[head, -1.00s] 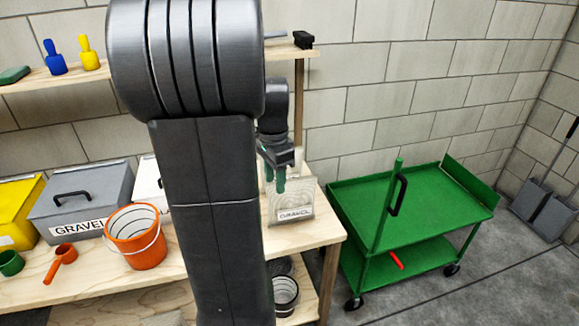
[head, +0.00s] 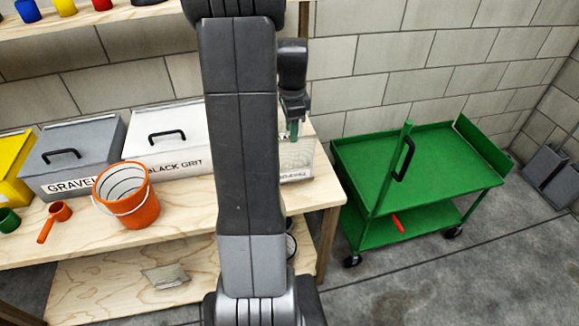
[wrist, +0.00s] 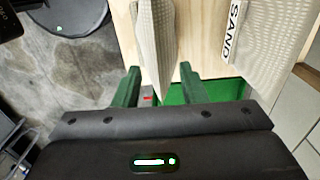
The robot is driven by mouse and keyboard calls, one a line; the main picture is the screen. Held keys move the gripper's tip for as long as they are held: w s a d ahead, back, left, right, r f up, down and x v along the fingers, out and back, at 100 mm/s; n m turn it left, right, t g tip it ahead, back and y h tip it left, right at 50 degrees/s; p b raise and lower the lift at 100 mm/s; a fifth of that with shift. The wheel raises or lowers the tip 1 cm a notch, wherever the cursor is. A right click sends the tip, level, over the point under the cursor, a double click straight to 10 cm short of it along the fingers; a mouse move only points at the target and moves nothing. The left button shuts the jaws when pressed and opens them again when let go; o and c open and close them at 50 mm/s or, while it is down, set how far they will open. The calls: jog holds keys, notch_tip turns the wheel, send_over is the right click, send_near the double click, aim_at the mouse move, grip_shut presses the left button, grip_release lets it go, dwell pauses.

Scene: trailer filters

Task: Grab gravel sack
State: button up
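The gravel sack (head: 298,163) is a pale, flat bag standing upright at the right end of the wooden bench. Its label is partly cut off by my arm. My gripper (head: 293,131) is at the sack's upper part, its green fingers pointing down. In the wrist view, my gripper (wrist: 159,72) is open, with a finger on either side of a pale sack (wrist: 155,35) seen edge-on. Small gaps seem to show between sack and fingers. A second sack (wrist: 275,35), labelled SAND, stands to its right there. It is not seen in the head view, where my arm covers part of the bench.
A green trolley (head: 425,160) stands right of the wooden bench (head: 188,214). Left of my arm are an orange bucket (head: 127,195), a grey GRAVEL bin (head: 75,150), a white BLACK GRIT bin (head: 165,140) and an orange scoop (head: 57,215). A shelf (head: 110,20) runs above.

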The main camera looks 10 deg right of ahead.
aim_at(289, 151)
jog(key=f, duration=0.3)
jog(key=shift+s+a+f+p, duration=0.15)
jog(key=shift+a+f+p, duration=0.15)
jog(key=shift+a+f, duration=0.1)
jog(key=shift+f, duration=0.6)
grip_shut()
jog(key=shift+r, duration=0.15)
dwell(0.4)
